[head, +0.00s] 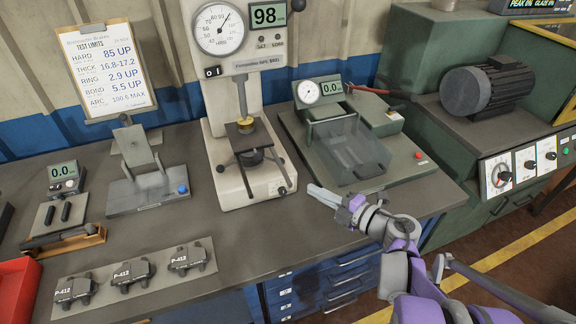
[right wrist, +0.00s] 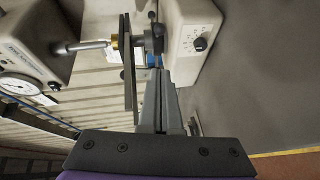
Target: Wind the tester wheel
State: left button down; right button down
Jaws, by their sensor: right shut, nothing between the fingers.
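The hardness tester (head: 217,90) is a pale column with a round dial and a display reading 98. Its dark wheel (head: 251,158), with short handles sticking out, sits below a flat dark plate (head: 238,139) with a small yellow piece on top. In the right wrist view the picture is turned, and the wheel (right wrist: 154,38) shows just beyond my fingers. My right gripper (head: 320,194) is shut and empty, over the bench to the right of the tester base, apart from the wheel in the head view. My left gripper is not in view.
A green-grey rig (head: 408,178) with a clear cover stands right of the tester, close behind my right gripper. A grey stand (head: 120,196) is to the left. Several labelled shoes lie on a pale strip (head: 150,292) in front. Bare bench (head: 270,235) lies before the tester.

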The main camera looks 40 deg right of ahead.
aim_at(291, 173)
jog(key=d+x, duration=0.2)
jog(key=x, duration=1)
jog(key=shift+w+b, duration=0.3)
jog(key=shift+w, duration=0.05)
jog(key=shift+d, duration=0.1)
jog(key=shift+w+d, duration=0.55)
jog(key=shift+d, duration=0.2)
jog(key=shift+s+d+r, duration=0.1)
jog(key=shift+r, duration=0.05)
